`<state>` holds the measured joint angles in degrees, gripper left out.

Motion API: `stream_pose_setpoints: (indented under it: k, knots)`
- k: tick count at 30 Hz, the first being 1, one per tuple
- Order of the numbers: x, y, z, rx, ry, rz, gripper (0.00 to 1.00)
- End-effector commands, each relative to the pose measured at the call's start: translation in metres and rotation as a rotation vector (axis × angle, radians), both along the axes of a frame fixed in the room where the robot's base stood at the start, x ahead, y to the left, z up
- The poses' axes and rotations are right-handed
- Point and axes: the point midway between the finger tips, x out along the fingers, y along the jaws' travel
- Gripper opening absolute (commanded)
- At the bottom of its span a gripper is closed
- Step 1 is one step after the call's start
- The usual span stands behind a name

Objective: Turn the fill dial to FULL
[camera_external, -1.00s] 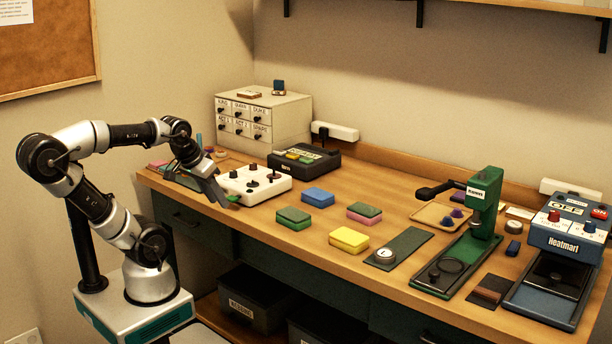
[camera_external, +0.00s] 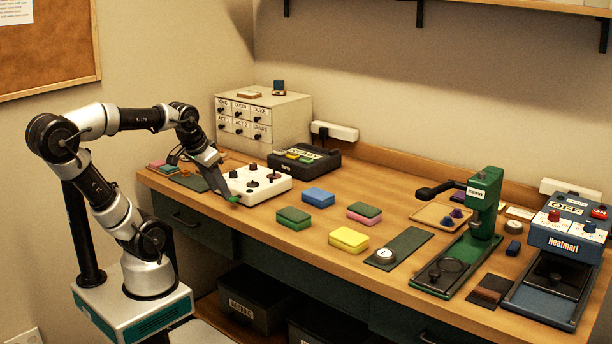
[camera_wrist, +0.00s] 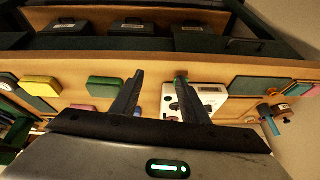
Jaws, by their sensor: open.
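A white panel box (camera_external: 262,198) with several dark knobs stands on the left half of the table. No label reading fill or FULL is legible, so I cannot tell which knob is the fill dial. My gripper (camera_external: 228,197) points down at the front left edge of the panel and partly overlaps it in the external view. In the wrist view my gripper (camera_wrist: 160,78) has its two fingers spread with nothing between them. The white panel (camera_wrist: 207,97) is partly hidden behind the right finger there.
A dark box with coloured keys (camera_external: 303,158) and a drawer cabinet (camera_external: 291,112) stand behind the panel. Green (camera_external: 293,217), blue (camera_external: 318,196) and yellow (camera_external: 348,239) blocks lie to the right. A green press (camera_external: 486,205) and a blue Heatmart machine (camera_external: 567,236) stand farther right.

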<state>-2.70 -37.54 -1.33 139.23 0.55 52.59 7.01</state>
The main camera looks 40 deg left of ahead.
Motion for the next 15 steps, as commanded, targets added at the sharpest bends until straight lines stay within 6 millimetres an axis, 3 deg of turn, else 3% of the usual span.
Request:
stream_pose_setpoints:
  k: [1, 6, 10, 15]
  knots:
    - [0.014, 0.007, 0.034, 0.040, 0.037, -0.042, 0.41]
    - [0.071, 0.039, 0.098, 0.182, 0.185, -0.292, 0.41]
    - [0.115, 0.070, 0.129, 0.236, 0.296, -0.515, 0.41]
    - [0.163, 0.115, 0.146, 0.242, 0.391, -0.798, 0.41]
